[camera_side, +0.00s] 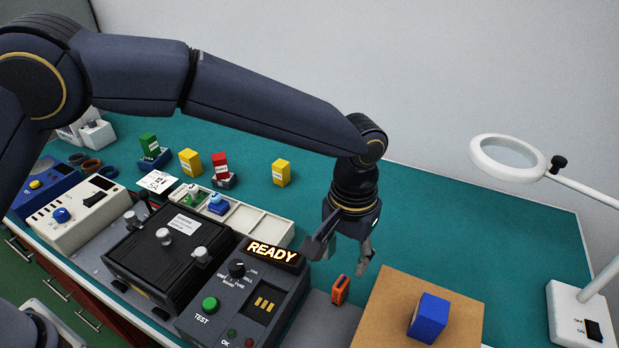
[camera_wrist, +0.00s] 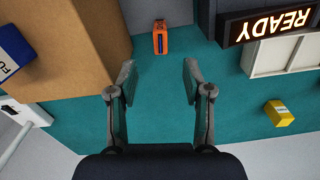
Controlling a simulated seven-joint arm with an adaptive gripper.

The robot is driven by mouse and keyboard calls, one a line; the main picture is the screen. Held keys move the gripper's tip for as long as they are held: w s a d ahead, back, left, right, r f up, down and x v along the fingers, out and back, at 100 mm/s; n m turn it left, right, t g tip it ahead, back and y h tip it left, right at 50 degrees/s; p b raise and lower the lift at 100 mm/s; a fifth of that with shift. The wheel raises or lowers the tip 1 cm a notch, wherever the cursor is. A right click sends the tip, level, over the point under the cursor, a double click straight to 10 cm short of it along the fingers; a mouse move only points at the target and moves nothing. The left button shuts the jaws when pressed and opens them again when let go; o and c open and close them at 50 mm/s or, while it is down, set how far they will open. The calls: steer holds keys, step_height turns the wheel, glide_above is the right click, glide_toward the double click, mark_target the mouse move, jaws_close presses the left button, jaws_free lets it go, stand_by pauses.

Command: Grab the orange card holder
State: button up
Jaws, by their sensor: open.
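My gripper (camera_side: 350,252) is open and empty, above and behind the holder in the side view. In the wrist view its two fingers (camera_wrist: 158,82) are spread apart, with the holder ahead of the gap between them and not touching either finger.
A cardboard box (camera_side: 388,304) with a blue block (camera_side: 428,317) on top stands right of the holder. The tester (camera_side: 225,305) with a lit READY sign (camera_side: 272,254) stands left. A yellow block (camera_side: 281,172) and a magnifier lamp (camera_side: 508,158) are farther off.

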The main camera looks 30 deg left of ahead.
mark_target(342, 283)
step_height(342, 283, down, 11)
steer(key=shift+f, duration=0.2)
jaws_close()
stand_by(0.6)
